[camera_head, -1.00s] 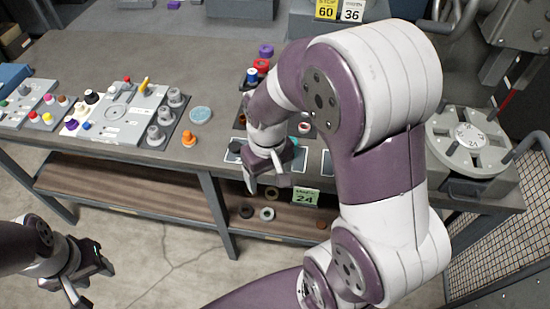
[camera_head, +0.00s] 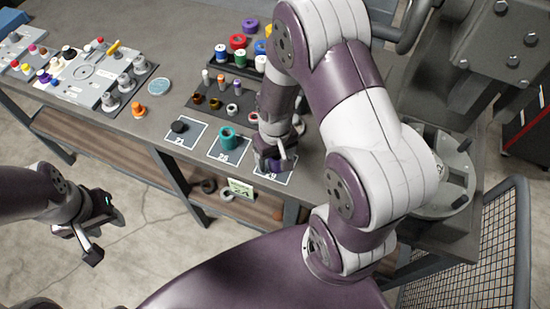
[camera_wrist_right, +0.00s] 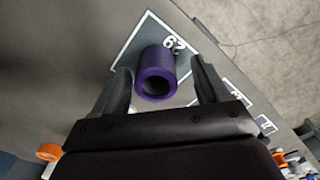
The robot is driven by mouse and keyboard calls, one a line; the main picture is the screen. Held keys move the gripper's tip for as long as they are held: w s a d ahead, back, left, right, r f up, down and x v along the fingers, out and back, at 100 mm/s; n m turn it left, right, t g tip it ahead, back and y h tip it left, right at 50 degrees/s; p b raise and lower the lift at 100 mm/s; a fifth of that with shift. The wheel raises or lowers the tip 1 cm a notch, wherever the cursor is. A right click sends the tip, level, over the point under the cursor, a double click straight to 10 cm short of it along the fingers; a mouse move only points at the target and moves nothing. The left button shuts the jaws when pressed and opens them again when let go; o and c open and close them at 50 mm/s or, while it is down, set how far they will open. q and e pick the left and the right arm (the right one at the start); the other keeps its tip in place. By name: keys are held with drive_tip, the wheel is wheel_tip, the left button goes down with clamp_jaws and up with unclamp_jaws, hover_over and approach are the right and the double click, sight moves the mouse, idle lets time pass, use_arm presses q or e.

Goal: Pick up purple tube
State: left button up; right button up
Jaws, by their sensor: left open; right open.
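The purple tube (camera_wrist_right: 154,76) shows in the right wrist view, its hollow end towards the camera. It sits on a white-outlined square (camera_wrist_right: 126,52) with a number on the grey table. My right gripper (camera_wrist_right: 163,82) is open, with one finger on either side of the tube and small gaps visible. In the head view my right gripper (camera_head: 275,160) is low over the rightmost outlined square, and the tube is largely hidden by it. My left gripper (camera_head: 92,232) is open and empty, off the table's front at the left.
A teal tube (camera_head: 228,139) and a black piece (camera_head: 180,127) stand on neighbouring squares to the left. A dark rack (camera_head: 222,104) with small coloured parts lies behind. Coloured spools, including a purple ring (camera_head: 250,25), stand further back. A lower shelf (camera_head: 125,161) runs under the table.

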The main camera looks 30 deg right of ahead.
drive_tip(key=shift+f, duration=0.7)
drive_tip(key=shift+d+f, duration=0.15)
drive_tip(key=shift+f, duration=0.05)
drive_tip(key=shift+s+d, duration=0.1)
drive_tip(key=shift+d, duration=0.1)
drive_tip(key=shift+a, duration=0.2)
drive_tip(key=c, duration=1.2)
drive_tip(key=shift+d, duration=0.1)
